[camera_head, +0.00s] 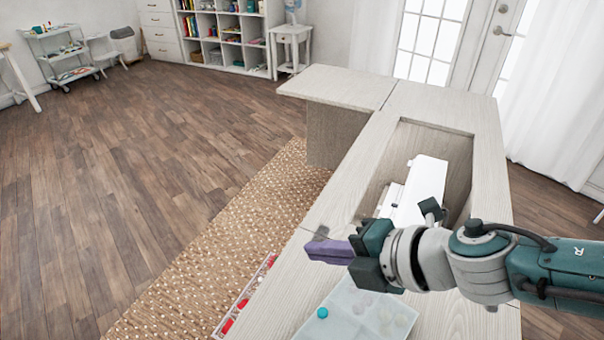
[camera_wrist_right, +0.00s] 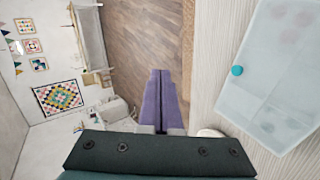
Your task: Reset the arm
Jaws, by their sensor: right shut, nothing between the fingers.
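My right gripper (camera_head: 328,250) reaches in from the right in the head view, over the near part of the pale wooden sewing cabinet (camera_head: 352,140). Its purple fingers are closed together and hold nothing; they also show in the right wrist view (camera_wrist_right: 160,100), pointing out past the cabinet edge toward the floor. My right arm hides part of the cabinet top. My left gripper is not in either view.
A white sewing machine (camera_head: 425,185) sits in the cabinet recess, partly behind my right arm. A translucent box (camera_head: 345,318) lies on the top below the gripper, with a teal round item (camera_head: 322,312) at it. An open drawer (camera_head: 240,305) holds red items. The floor left is clear.

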